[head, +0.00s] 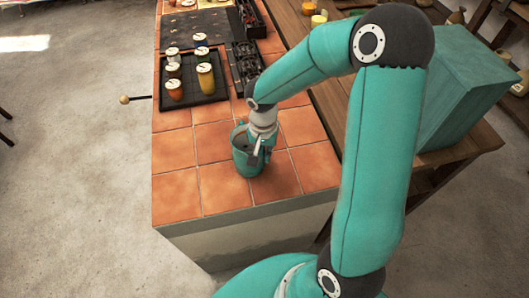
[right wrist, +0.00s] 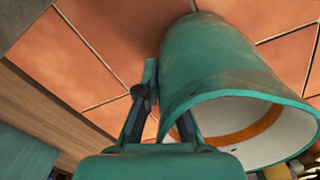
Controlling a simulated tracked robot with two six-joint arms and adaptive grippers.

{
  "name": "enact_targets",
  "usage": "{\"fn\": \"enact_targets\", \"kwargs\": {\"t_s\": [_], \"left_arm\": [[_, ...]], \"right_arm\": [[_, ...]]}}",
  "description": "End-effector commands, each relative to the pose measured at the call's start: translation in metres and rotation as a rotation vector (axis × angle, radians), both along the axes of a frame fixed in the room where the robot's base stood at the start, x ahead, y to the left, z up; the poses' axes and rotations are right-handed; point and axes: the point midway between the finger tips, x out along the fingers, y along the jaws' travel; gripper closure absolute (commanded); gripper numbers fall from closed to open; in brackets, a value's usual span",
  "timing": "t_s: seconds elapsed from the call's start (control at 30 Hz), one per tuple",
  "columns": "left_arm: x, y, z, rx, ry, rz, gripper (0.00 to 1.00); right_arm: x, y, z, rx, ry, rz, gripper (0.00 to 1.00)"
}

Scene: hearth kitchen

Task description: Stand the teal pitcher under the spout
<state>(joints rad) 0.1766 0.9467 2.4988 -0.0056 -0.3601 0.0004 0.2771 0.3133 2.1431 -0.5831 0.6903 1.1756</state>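The teal pitcher (head: 241,158) stands upright on the orange tiled counter near its front end in the head view. In the right wrist view the pitcher (right wrist: 215,65) fills the upper right, with its pale inside and an orange-brown band showing. My right gripper (head: 260,150) is at the pitcher's right side, its fingers close against it. In the right wrist view the gripper (right wrist: 160,105) has one finger left of the pitcher and the other overlapping its rim; the contact is partly hidden. I cannot make out a spout. My left gripper is not in view.
A black tray (head: 217,97) with several lidded jars lies farther back on the counter. Black burner grates (head: 245,62) are beside it. A ball-ended rod (head: 125,99) sticks out left. A teal box (head: 465,95) stands on the wooden table at right. Tiles left of the pitcher are clear.

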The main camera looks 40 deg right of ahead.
Motion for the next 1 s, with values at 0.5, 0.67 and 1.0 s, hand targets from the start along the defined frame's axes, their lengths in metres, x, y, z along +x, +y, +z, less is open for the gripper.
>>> {"fn": "enact_targets", "kwargs": {"t_s": [0.5, 0.67, 1.0], "left_arm": [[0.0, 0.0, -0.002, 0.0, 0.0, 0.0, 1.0], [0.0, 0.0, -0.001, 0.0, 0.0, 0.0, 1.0], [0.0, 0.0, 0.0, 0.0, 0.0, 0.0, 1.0]], "right_arm": [[0.0, 0.0, -0.001, 0.0, 0.0, 0.001, 0.69], [0.001, 0.0, 0.0, 0.0, 0.0, 0.002, 0.69], [0.003, 0.001, 0.04, -0.003, -0.007, 0.002, 0.69]]}}
